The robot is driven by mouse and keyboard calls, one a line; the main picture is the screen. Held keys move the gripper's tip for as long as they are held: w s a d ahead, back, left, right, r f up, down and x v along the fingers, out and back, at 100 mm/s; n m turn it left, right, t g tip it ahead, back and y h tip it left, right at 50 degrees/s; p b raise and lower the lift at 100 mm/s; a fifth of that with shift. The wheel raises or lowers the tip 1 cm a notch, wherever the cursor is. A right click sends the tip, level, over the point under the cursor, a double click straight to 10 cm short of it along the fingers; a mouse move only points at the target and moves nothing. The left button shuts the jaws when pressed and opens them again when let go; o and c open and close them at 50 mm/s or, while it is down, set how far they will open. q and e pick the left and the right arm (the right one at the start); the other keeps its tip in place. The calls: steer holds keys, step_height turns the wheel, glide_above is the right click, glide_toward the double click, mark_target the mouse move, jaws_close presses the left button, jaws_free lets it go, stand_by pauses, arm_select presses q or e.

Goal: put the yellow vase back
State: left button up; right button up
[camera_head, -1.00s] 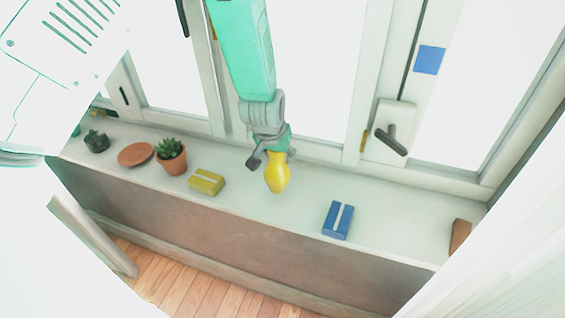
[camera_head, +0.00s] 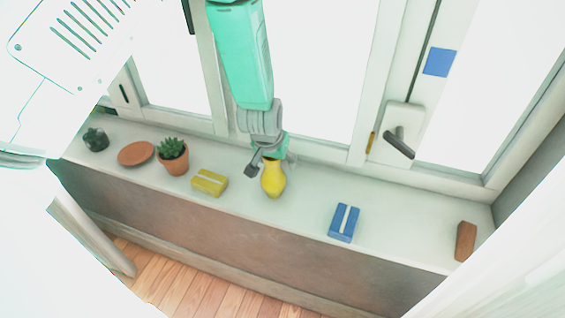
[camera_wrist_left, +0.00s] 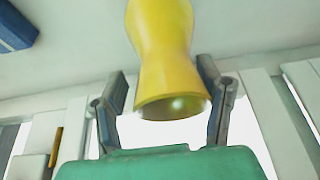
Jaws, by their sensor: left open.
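The yellow vase (camera_head: 272,179) is upright on the pale window sill (camera_head: 300,205), between the yellow box and the blue box. My left gripper (camera_head: 270,164) is at the vase's top, reaching down from above. In the left wrist view the vase (camera_wrist_left: 165,50) is between the two open fingers (camera_wrist_left: 163,88), with a gap visible on each side of its neck. The vase's rim faces my palm. The vase's base is cut off in that view. My right gripper does not show.
A yellow box (camera_head: 210,184) lies left of the vase, then a potted succulent (camera_head: 173,157), a terracotta saucer (camera_head: 136,153) and a dark pot (camera_head: 95,140). A blue box (camera_head: 344,222) and a brown block (camera_head: 465,241) are to the right. Window frames and a handle (camera_head: 398,145) stand behind.

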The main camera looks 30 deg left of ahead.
arm_select(q)
steer(key=v, duration=0.5)
steer(key=shift+s+a+r, duration=0.1)
steer(key=shift+a+r, duration=0.2)
step_height(320, 180, up, 4)
steer(key=s+d, duration=0.2)
steer(key=d, duration=0.1)
steer(key=s+a+f+m+g, duration=0.1)
steer(key=s+a+f+g, duration=0.15)
steer(key=s+f, duration=0.85)
steer(key=s+d+f+m+g+h, duration=0.1)
steer(key=s+d+f, duration=0.1)
steer(key=s+f, duration=0.45)
steer(key=s+d+f+m, duration=0.1)
steer(key=s+d+f, duration=0.25)
steer(key=s, duration=0.65)
step_height(320, 180, down, 12)
steer(key=a+b, duration=0.2)
steer(key=b, duration=0.9)
steer(key=shift+w, duration=0.4)
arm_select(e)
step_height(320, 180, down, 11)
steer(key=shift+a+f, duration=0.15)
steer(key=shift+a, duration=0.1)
